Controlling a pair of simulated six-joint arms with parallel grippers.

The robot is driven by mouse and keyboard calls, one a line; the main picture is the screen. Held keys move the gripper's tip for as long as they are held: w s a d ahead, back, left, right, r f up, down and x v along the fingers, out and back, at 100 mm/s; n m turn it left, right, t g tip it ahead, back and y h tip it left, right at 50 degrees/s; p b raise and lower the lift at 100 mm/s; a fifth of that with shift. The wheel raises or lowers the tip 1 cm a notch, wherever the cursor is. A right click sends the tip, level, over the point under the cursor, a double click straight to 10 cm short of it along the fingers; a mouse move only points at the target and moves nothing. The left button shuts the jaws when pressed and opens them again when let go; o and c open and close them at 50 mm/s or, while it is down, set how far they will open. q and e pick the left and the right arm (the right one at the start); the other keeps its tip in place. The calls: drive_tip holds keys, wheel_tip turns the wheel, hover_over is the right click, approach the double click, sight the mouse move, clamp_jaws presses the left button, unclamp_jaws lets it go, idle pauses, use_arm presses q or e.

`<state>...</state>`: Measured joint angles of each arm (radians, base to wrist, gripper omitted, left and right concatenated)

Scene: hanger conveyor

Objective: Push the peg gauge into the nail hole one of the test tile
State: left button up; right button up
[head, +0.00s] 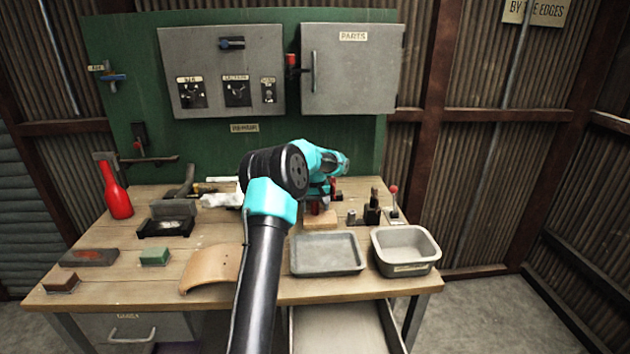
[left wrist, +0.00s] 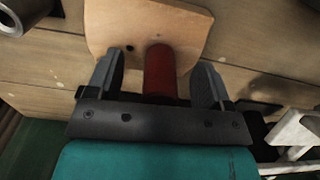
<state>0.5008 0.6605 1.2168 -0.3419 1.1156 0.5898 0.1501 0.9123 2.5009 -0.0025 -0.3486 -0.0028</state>
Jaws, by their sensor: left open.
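A tan wooden test tile (left wrist: 185,28) lies under my left gripper in the left wrist view, with a dark round hole near its left side and a small dark mark near the middle. A red cylindrical peg gauge (left wrist: 160,70) stands over the tile between the two fingers of my left gripper (left wrist: 157,78). The fingers are open, with a gap on each side of the peg. Whether its far end sits in a hole cannot be seen. In the head view the tile (head: 320,224) is on the bench, below my left wrist, which hides most of the gripper. My right gripper does not show.
A shallow grey tray (head: 328,268) and a deep metal bin (head: 405,264) stand in front of the tile. A curved tan piece (head: 210,268) lies to the left. A small dark block (head: 373,214) and a red-knobbed lever (head: 394,192) stand to the right.

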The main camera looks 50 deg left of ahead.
use_arm(q)
wheel_tip(320, 180, up, 16)
drive_tip(key=shift+r, duration=0.15)
idle(0.3)
idle(0.8)
wheel_tip(320, 180, down, 16)
drive_tip(key=shift+f, duration=0.2)
idle(0.5)
drive_tip(key=shift+r, duration=0.1)
idle(0.3)
